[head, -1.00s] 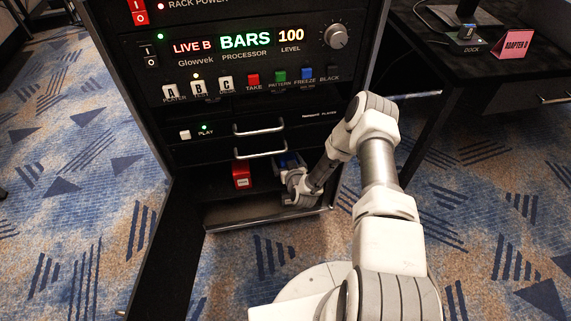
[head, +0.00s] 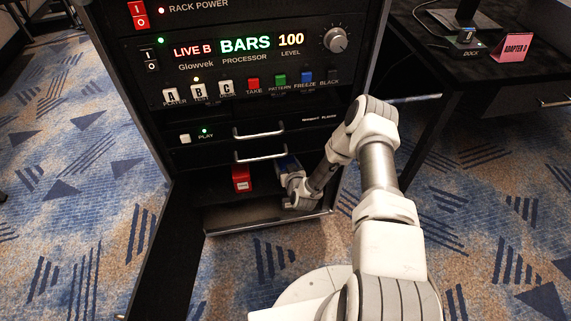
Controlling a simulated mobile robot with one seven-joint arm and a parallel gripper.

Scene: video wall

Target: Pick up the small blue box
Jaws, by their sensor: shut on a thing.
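The small blue box (head: 287,163) stands in the open lower bay of the rack, right of a red box. Only its upper part shows, and my wrist hides the rest. My gripper (head: 288,178) is inside the bay at the blue box and shut on it. The fingertips are mostly hidden by the wrist, and I cannot tell whether the box is clear of the shelf.
A red box (head: 241,178) with a white label stands just left of my gripper. Drawers with silver handles (head: 260,155) are close above. The bay has a metal front edge (head: 265,225). A dark desk (head: 480,60) stands at the right.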

